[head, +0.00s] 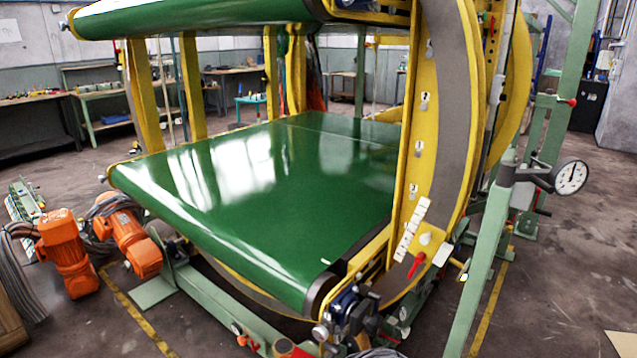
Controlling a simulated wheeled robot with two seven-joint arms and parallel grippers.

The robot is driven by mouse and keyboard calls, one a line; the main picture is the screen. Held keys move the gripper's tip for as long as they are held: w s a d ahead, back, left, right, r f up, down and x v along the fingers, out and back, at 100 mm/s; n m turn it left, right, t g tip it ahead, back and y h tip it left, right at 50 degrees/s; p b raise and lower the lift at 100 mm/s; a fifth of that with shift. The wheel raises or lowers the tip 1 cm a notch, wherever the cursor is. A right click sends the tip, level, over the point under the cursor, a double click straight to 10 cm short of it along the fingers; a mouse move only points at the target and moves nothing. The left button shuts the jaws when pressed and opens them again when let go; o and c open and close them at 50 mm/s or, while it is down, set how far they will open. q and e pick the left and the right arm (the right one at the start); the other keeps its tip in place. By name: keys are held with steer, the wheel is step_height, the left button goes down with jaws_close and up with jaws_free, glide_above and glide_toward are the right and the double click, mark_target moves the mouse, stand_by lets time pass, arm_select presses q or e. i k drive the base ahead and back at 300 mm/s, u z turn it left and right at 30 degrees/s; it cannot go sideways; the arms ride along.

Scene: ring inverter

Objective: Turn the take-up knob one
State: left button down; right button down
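The yellow ring machine (432,130) fills the middle and right of the head view, with a green belt deck (270,170) running through it. Several knob-like parts show, and I cannot tell which is the take-up knob. A pale round knob (425,239) sits below a white marked strip (411,230) on the yellow side plate. A red handle (416,265) is just below it. Rounded metal ends (320,333) show at the deck's near corner, beside dark blue fittings (345,305). Neither of my grippers is in view.
Orange motors (67,255) and cables lie at the left. A green floor beam (220,300) runs below the deck. Bare floor (565,275) is open at the right.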

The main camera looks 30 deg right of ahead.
mark_target(320, 333)
steer(key=u, duration=1.85)
steer(key=k, duration=1.65)
steer(key=z, duration=2)
